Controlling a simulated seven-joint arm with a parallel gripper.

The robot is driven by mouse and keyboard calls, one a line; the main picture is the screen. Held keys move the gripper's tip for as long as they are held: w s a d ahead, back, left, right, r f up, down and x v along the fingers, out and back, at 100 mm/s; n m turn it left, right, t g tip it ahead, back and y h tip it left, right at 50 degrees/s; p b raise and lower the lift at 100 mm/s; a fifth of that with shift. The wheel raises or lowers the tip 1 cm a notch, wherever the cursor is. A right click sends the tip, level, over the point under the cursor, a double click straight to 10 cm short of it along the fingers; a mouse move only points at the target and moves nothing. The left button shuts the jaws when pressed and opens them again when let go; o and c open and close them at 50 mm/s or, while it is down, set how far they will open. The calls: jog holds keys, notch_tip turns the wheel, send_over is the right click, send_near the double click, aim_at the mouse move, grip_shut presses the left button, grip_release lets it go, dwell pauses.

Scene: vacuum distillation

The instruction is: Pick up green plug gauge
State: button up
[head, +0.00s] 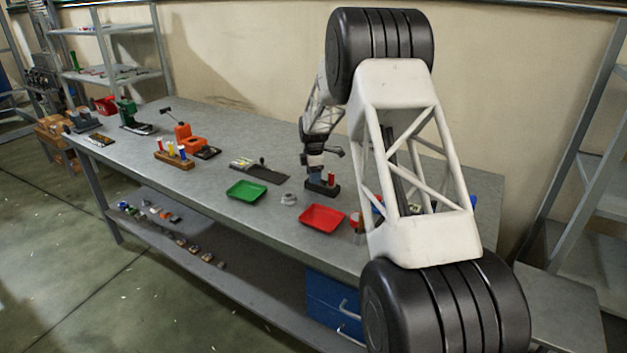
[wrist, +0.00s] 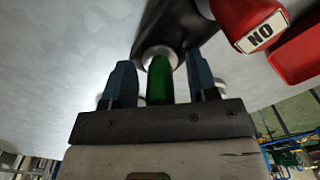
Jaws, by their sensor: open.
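In the wrist view the green plug gauge (wrist: 159,82) stands between the two blue fingers of my gripper (wrist: 163,76). The fingers are open, with a gap on each side of the gauge. Its end sits by a pale ring on a dark holder (wrist: 185,28). Beside it is a red plug gauge (wrist: 247,22) labelled "NO". In the head view my gripper (head: 314,172) is down at the dark holder (head: 323,188), left of the red gauge (head: 331,179). The green gauge cannot be made out there.
A red tray (head: 321,218) and a green tray (head: 246,191) lie on the grey bench, with a small grey metal part (head: 289,199) between them. A dark mat (head: 268,175) lies left of the holder. An orange device (head: 190,138) and a wooden block with coloured pieces (head: 174,160) stand farther left.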

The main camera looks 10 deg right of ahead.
jog(key=shift+c, duration=0.4)
grip_shut()
